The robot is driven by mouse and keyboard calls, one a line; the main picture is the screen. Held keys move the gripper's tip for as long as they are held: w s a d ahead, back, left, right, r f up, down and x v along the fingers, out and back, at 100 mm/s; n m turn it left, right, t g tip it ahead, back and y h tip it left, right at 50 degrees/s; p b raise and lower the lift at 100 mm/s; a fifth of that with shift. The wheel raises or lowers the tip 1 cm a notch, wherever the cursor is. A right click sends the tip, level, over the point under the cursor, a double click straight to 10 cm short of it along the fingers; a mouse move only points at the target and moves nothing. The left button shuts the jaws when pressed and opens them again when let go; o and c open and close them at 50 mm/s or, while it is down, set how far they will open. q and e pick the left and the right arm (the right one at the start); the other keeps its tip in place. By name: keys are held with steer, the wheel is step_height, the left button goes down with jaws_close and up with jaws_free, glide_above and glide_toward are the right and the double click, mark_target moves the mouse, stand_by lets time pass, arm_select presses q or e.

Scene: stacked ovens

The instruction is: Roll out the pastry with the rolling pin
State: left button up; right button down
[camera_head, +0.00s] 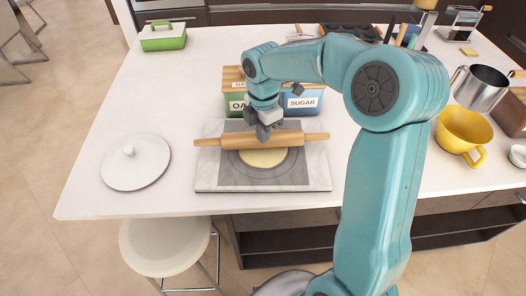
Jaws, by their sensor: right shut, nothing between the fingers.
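The wooden rolling pin (285,139) lies left to right across the pastry board, its handles sticking out on both sides. The pale round pastry (263,158) lies flat on the dark mat (291,174) on the grey board (322,179); its far part is hidden by the pin. My right gripper (263,137) points down at the pin, left of its middle. It is shut with nothing between its fingers, and its tips overlap the pin in the picture; I cannot tell whether they touch it. My left gripper is not in view.
A green and a blue SUGAR canister (304,101) stand behind the board. A white round lid (136,162) lies at left, and a green dish (163,37) is at the far left. A yellow jug (462,130) and steel pot (481,86) stand at right. The left worktop is mostly clear.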

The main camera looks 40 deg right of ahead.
steer(key=shift+r, duration=0.1)
steer(key=shift+r+p, duration=0.95)
steer(key=shift+r, duration=0.05)
steer(key=shift+w+d+p, duration=0.55)
steer(key=shift+w+p, duration=0.1)
steer(key=shift+p, duration=0.05)
steer(key=shift+w+d, duration=0.15)
steer(key=shift+f, duration=0.1)
steer(key=shift+f+b, duration=0.55)
steer(key=shift+f, duration=0.1)
